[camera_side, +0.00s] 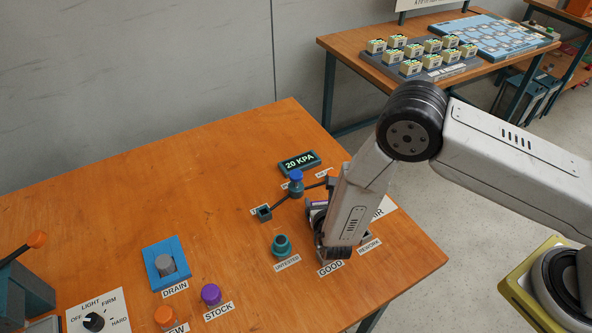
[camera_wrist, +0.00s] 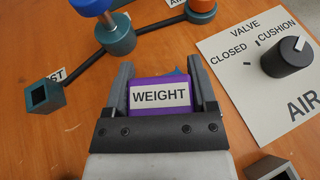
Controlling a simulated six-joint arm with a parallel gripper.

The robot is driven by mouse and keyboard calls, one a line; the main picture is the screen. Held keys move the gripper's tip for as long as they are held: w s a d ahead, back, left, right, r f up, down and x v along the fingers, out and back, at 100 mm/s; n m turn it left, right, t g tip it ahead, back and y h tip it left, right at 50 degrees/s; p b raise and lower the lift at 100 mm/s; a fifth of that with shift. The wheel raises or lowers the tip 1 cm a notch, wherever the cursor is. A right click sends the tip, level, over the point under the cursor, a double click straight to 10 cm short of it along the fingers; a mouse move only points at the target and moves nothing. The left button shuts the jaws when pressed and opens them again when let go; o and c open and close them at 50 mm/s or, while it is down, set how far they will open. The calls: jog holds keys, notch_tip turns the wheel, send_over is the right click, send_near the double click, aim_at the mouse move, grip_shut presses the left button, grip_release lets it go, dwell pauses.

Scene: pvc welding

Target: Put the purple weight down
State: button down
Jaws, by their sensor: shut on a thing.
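The purple weight (camera_wrist: 164,109) has a white label reading WEIGHT and fills the space between my gripper's fingers (camera_wrist: 160,74) in the wrist view. My gripper is shut on it.
A blue-topped post (camera_side: 296,183) with side arms ending in a square socket (camera_side: 265,213) stands close by. The AIR valve panel (camera_wrist: 270,80) is to the right in the wrist view. A teal part (camera_side: 282,246) stands by UNTESTED. The table's left middle is clear.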

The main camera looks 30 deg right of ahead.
grip_release()
jog(key=shift+f, duration=0.1)
jog(key=shift+r, duration=0.2)
jog(key=v, duration=1.2)
jog(key=shift+f, duration=0.1)
